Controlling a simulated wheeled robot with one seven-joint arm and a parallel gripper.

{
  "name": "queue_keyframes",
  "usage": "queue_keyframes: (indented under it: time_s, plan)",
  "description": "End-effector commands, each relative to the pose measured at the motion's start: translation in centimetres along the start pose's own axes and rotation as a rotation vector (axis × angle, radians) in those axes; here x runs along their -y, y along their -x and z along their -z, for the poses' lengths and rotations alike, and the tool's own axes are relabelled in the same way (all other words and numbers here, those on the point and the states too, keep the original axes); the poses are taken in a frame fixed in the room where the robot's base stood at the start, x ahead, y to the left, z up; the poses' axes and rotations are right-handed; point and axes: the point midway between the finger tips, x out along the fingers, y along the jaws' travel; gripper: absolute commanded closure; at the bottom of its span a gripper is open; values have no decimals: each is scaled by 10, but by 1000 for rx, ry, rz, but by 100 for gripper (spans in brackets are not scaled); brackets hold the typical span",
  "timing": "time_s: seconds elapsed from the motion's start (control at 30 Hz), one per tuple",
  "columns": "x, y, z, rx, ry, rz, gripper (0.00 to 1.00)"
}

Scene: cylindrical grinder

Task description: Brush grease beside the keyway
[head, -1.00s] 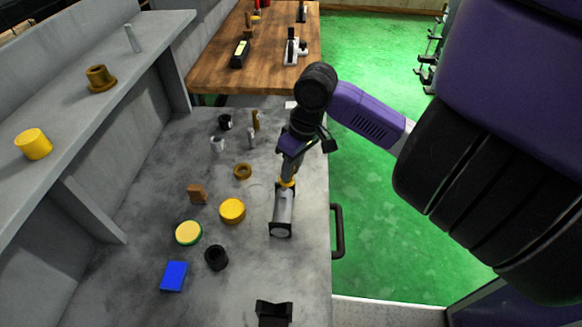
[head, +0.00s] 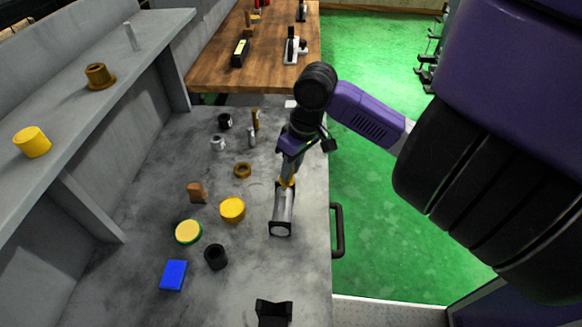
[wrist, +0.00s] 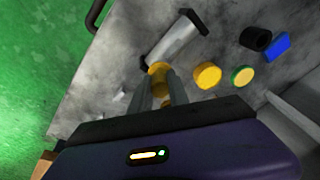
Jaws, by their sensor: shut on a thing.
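A grey metal shaft (head: 283,208) lies in dark end supports near the right edge of the bench. It also shows in the wrist view (wrist: 173,42). My gripper (head: 287,172) is above the far end of the shaft, pointing down. It is shut on a yellow-ended tool (wrist: 159,73), which seems to be the brush. The tool's tip is at or close to the shaft's far end; I cannot tell if it touches. The keyway cannot be made out. A round green-rimmed tin with pale yellow content (head: 188,231), perhaps the grease, stands left of the shaft.
A yellow cylinder (head: 232,209), a black ring (head: 216,257), a blue block (head: 174,275), a brown block (head: 197,192) and a brass ring (head: 242,170) stand left of the shaft. A black V-shaped block (head: 273,313) is at the front. A raised shelf (head: 70,120) runs along the left.

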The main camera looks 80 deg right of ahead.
Motion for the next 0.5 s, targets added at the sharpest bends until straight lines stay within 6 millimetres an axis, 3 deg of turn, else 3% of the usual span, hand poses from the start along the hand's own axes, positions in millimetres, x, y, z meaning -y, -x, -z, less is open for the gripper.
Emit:
queue_keyframes:
  time_s: [0.5]
  plan:
    - [-1,-6,-1,0,0,0,100]
